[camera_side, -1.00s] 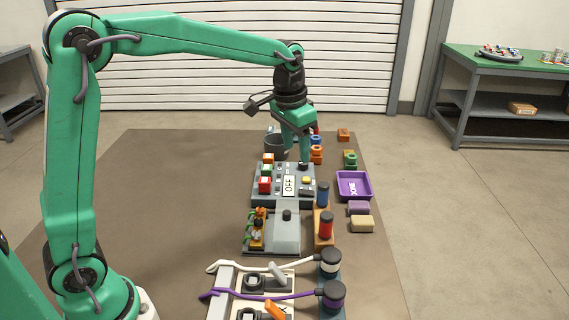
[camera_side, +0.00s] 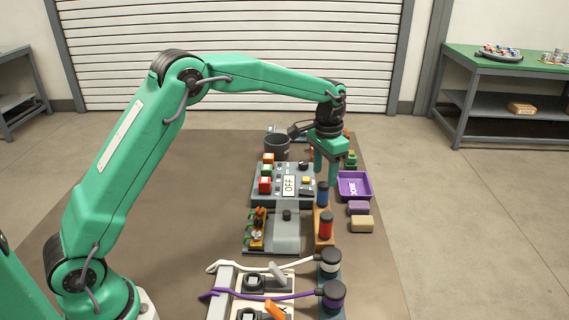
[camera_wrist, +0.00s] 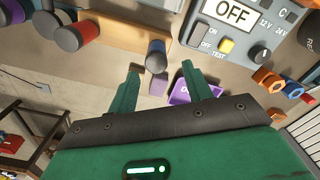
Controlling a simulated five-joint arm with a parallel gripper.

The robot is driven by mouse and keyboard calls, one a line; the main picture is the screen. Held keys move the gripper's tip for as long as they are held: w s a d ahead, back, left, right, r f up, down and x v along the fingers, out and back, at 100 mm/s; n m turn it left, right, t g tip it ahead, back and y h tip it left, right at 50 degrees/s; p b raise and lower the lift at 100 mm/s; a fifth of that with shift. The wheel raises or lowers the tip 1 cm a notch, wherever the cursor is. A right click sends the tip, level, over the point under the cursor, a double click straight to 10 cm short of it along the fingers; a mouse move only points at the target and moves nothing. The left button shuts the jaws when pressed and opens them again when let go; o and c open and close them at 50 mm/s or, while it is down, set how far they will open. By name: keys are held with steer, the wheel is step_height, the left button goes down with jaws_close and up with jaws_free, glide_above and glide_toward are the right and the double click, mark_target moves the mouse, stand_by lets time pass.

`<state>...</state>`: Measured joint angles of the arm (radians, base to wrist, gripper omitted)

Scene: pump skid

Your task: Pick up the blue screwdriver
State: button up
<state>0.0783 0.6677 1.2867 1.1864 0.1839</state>
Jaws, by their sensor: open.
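The blue screwdriver (camera_side: 323,196) stands upright in a wooden block (camera_side: 323,240), its blue handle with a dark cap at the top. In the wrist view its handle (camera_wrist: 156,57) shows just beyond the gap between my fingertips. My gripper (camera_side: 326,179) is open and points down, right above the handle; its fingertips (camera_wrist: 160,72) are apart with nothing between them that I can make out. I cannot tell whether a finger touches the cap. The shaft is hidden in the block.
A red-handled tool (camera_side: 326,226) stands in the same block, nearer the camera. A grey control panel reading OFF (camera_side: 284,186) is close on the left. A purple tray (camera_side: 355,186) is on the right, with purple (camera_side: 358,208) and tan (camera_side: 361,224) blocks in front of it.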

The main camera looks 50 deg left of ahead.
mark_target(324, 184)
steer(key=shift+f, duration=1.15)
steer(key=shift+s+d+f, duration=0.1)
steer(key=shift+f, duration=1.2)
steer(key=shift+s+d+f, duration=0.1)
steer(key=shift+f, duration=1.2)
jaws_close()
steer(key=shift+r, duration=0.15)
steer(key=c, duration=1.1)
jaws_free()
steer(key=shift+r, duration=4.95)
